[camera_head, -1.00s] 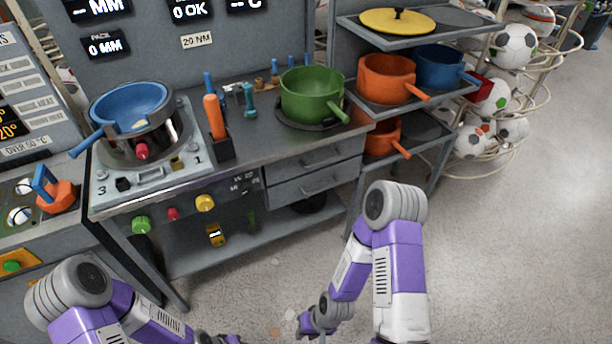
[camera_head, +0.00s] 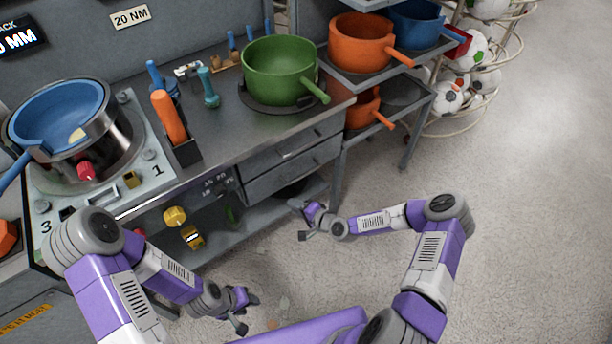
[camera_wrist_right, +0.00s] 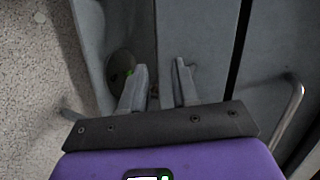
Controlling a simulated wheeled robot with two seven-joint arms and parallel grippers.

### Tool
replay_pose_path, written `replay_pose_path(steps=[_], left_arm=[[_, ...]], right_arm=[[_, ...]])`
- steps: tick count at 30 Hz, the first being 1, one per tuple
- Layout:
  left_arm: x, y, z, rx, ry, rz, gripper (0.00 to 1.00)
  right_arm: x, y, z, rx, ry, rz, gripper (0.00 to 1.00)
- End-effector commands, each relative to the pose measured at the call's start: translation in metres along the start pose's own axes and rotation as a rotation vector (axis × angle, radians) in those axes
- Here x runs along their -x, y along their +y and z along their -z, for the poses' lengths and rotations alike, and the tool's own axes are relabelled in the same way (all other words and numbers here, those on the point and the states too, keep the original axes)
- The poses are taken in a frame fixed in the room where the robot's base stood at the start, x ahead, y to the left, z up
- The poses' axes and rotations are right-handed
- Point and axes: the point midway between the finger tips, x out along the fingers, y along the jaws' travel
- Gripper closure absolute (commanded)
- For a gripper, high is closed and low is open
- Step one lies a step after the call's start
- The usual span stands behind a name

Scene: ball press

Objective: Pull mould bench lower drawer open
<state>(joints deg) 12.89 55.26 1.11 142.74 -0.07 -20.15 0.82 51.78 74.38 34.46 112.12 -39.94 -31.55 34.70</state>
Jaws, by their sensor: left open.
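The mould bench (camera_head: 215,120) has two grey drawers under its right end. The lower drawer (camera_head: 290,178) sits below the upper drawer (camera_head: 290,148), and both look closed. My right gripper (camera_head: 300,221) is open and empty, in front of and below the lower drawer in the head view. In the right wrist view its fingers (camera_wrist_right: 160,82) are apart and point at grey panels. A bar handle (camera_wrist_right: 292,118) shows to the right of them; I cannot tell which drawer it belongs to. My left gripper (camera_head: 247,313) is open and empty, low in front of the bench.
A green pot (camera_head: 280,72) stands on the bench top above the drawers. A rack with orange pots (camera_head: 360,45) stands right of the bench. A lower shelf (camera_head: 265,215) runs under the drawers. The floor to the right is clear.

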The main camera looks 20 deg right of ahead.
Motion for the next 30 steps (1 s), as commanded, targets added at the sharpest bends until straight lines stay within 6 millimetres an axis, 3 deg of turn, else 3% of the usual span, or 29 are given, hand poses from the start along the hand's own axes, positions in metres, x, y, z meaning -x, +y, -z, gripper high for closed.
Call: replay_pose_path(steps=[1,3,7,11,21,30], left_arm=[[-0.003,-0.001,0.000,0.000,0.000,0.000,0.57],[-0.004,-0.002,0.001,0.000,0.001,0.000,0.57],[-0.006,-0.002,0.001,0.000,0.001,0.000,0.57],[-0.009,-0.003,0.001,0.000,0.001,0.000,0.57],[-0.021,-0.008,0.002,0.000,0.001,0.000,0.57],[-0.023,-0.008,0.002,0.000,0.001,0.000,0.57]], right_arm=[[0.001,-0.001,0.032,-0.045,0.073,0.057,0.70],[0.004,-0.007,0.064,-0.082,0.144,0.122,0.70],[0.011,-0.012,0.098,-0.117,0.219,0.190,0.70],[0.004,-0.015,0.108,-0.121,0.234,0.206,0.70],[-0.046,-0.023,0.118,-0.121,0.231,0.202,0.70],[-0.058,-0.027,0.122,-0.122,0.231,0.200,0.70]])
